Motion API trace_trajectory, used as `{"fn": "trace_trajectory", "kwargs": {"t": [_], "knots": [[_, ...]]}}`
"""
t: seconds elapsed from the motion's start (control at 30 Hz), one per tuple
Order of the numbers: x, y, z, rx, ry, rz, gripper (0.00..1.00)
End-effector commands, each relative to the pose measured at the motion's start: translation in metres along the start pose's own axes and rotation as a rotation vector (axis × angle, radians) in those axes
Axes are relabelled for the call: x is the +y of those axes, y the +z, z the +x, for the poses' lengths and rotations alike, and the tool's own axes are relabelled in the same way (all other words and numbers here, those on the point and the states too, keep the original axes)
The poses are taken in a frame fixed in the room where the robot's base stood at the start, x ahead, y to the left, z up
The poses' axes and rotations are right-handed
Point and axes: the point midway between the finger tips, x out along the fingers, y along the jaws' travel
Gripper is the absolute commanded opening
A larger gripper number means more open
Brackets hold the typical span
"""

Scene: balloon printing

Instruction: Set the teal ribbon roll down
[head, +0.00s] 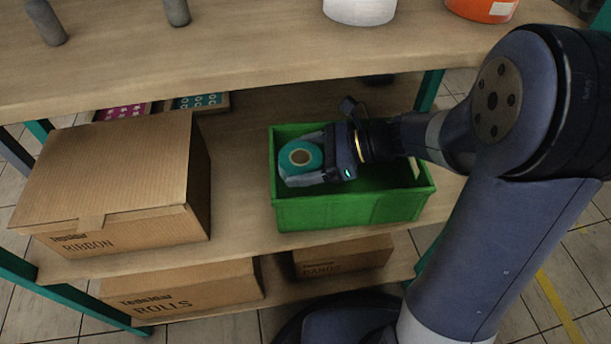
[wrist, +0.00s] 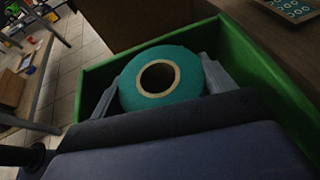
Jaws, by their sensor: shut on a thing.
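The teal ribbon roll (head: 301,156) has a pale cardboard core and is held between the fingers of my gripper (head: 312,160). The gripper is shut on it. In the head view the roll is over the left part of the green crate (head: 345,212), on the middle shelf. In the wrist view the roll (wrist: 160,80) sits between both fingers, with the green crate wall (wrist: 100,75) around it. I cannot tell whether the roll touches the crate floor. My gripper hides part of the crate's inside.
A cardboard box marked RIBBON (head: 110,180) stands left of the crate. Boxes marked ROLLS (head: 180,287) and BANDS (head: 345,256) are on the shelf below. The upper shelf board (head: 230,60) overhangs behind the crate. Bare shelf shows between the RIBBON box and the crate.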

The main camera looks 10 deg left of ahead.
Motion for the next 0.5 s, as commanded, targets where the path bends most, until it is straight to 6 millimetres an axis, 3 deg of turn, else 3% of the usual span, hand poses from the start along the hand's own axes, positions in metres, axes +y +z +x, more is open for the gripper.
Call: {"fn": "trace_trajectory", "kwargs": {"t": [0.23, 0.5], "knots": [[0.0, -0.039, 0.016, -0.001, 0.001, 0.002, 0.53], [0.0, -0.039, 0.016, 0.0, 0.0, -0.001, 0.53]]}}
